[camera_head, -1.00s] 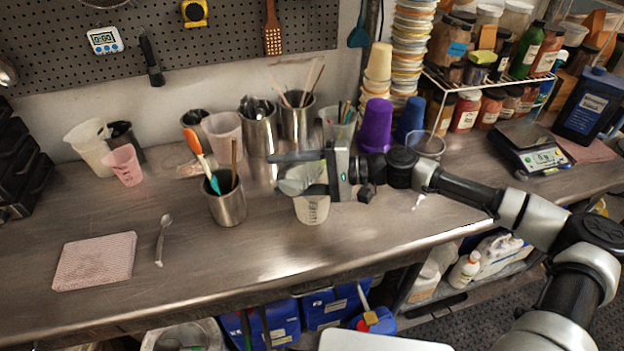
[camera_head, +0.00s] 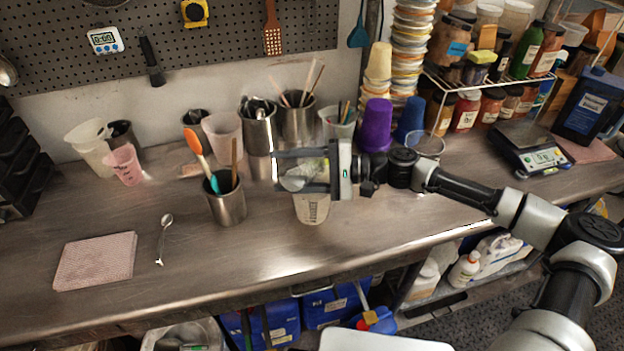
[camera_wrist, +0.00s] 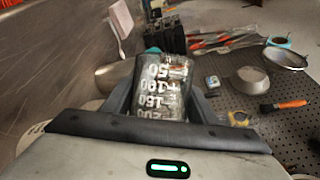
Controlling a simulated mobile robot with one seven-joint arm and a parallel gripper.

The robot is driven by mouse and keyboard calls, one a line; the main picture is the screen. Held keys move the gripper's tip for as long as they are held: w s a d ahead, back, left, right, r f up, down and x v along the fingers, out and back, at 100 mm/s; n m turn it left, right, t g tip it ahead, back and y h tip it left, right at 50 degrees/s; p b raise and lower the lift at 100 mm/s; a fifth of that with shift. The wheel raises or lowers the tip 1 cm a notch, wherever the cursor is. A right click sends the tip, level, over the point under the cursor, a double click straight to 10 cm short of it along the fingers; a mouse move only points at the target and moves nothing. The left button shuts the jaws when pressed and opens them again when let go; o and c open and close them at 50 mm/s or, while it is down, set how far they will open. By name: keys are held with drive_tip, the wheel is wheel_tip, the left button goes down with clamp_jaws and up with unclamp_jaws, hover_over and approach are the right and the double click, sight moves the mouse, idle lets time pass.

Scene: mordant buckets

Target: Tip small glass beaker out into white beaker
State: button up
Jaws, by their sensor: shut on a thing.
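My gripper (camera_head: 290,172) is shut on the small glass beaker (camera_head: 311,168) and holds it tilted above the workbench. In the wrist view the clear beaker (camera_wrist: 163,87) sits between the two fingers, with white volume marks on its side. The white beaker (camera_head: 312,210) stands upright on the bench just below the gripper. The lower finger and the glass beaker hide its rim, and its lower part looks tan. I cannot tell whether anything is flowing between the two beakers.
A steel cup with an orange spatula (camera_head: 228,200) stands close to the left. Steel canisters (camera_head: 298,120) and a purple cup (camera_head: 375,127) stand behind. A spoon (camera_head: 163,238) and a folded pink cloth (camera_head: 95,262) lie at the left. The front middle of the bench is clear.

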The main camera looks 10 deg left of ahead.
drive_tip(key=shift+w+d+r+m+y+p, duration=0.15)
drive_tip(key=shift+w+r+m+y, duration=0.25)
drive_tip(key=shift+m, duration=0.35)
drive_tip(key=shift+w+d+r+m+y+p, duration=0.15)
drive_tip(key=shift+w+r+m+y, duration=0.2)
drive_tip(key=shift+m, duration=0.4)
idle(1.2)
drive_tip(key=shift+f, duration=0.1)
drive_tip(key=s+f+n+h, duration=0.1)
drive_tip(key=n, duration=0.1)
drive_tip(key=s+f+n+b, duration=0.1)
drive_tip(key=n, duration=0.1)
drive_tip(key=shift+a+h, duration=0.35)
drive_tip(key=shift+s+a+f+n+t+h, duration=0.1)
drive_tip(key=shift+f+n+t+h, duration=0.05)
drive_tip(key=shift+n+t+h, duration=0.2)
